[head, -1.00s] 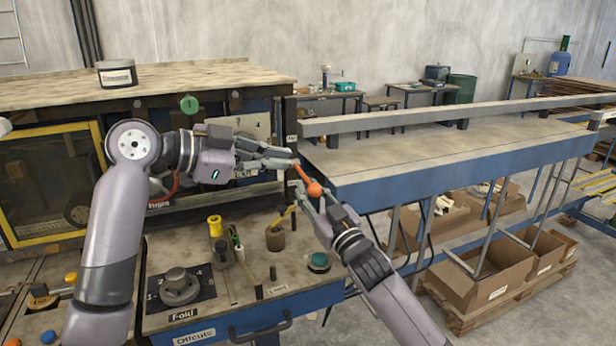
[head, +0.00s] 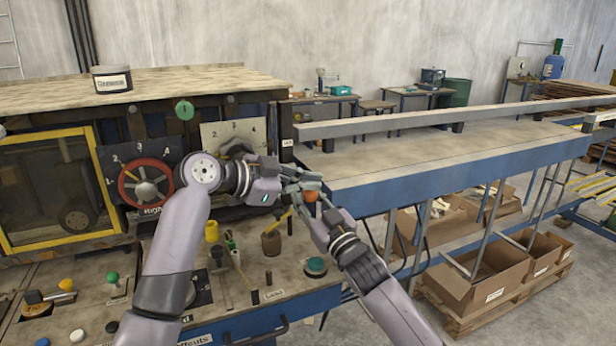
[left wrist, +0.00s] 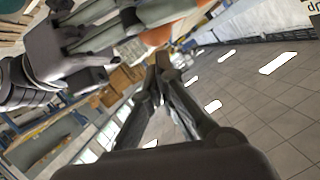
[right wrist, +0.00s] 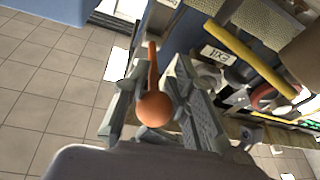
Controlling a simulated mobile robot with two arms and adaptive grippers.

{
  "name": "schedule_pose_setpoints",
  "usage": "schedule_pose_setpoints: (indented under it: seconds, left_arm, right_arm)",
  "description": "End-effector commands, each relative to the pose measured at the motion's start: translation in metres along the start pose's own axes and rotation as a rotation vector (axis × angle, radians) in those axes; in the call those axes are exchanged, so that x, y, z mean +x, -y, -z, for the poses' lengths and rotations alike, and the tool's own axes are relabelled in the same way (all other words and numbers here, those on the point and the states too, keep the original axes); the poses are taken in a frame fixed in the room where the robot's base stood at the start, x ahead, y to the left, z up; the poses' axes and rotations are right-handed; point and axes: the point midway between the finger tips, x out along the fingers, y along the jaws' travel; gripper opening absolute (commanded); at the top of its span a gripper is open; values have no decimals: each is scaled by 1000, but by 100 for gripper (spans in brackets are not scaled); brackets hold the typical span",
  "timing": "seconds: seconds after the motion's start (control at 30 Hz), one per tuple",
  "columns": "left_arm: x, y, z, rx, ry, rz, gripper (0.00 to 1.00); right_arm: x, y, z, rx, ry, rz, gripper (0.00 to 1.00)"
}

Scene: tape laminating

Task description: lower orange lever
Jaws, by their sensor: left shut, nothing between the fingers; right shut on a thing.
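The orange lever has a round knob (head: 310,196), seen at the left front end of the long table in the head view. In the right wrist view its knob (right wrist: 154,108) and thin orange rod (right wrist: 152,65) show between my fingers. My right gripper (head: 316,201) is shut on the lever at the knob. My left gripper (head: 312,182) is shut and empty, just above the knob in the head view, and covers the rod there. In the left wrist view the left fingertips (left wrist: 161,62) meet, and part of the orange knob (left wrist: 158,34) shows beyond them, beside the right gripper.
The control panel with a red handwheel (head: 146,184) stands left of the lever. A brown pot (head: 271,243) and a green button (head: 316,266) are on the bench below. The long table (head: 440,160) extends right, with cardboard boxes (head: 470,285) underneath.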

Motion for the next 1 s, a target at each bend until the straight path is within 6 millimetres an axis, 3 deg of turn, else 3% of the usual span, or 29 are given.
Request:
schedule_pose_setpoints:
  seconds: [0.27, 0.47, 0.7, 0.73, 1.0]
  left_arm:
    - [0, 0, 0, 0, 0, 0, 0]
    - [4, -5, -17, 52, 4, 18, 0]
    - [5, -6, -20, 53, 9, 18, 0]
    - [5, -6, -20, 52, 10, 18, 0]
    - [5, -5, -17, 54, 4, 19, 0]
  right_arm:
    - [0, -1, 1, 1, 0, -1, 0]
    - [0, -1, 1, 1, -1, -1, 0]
    - [1, -1, 5, 0, -9, -1, 0]
    - [1, -1, 5, 0, -10, -1, 26]
    - [0, -1, 3, 0, -6, -1, 42]
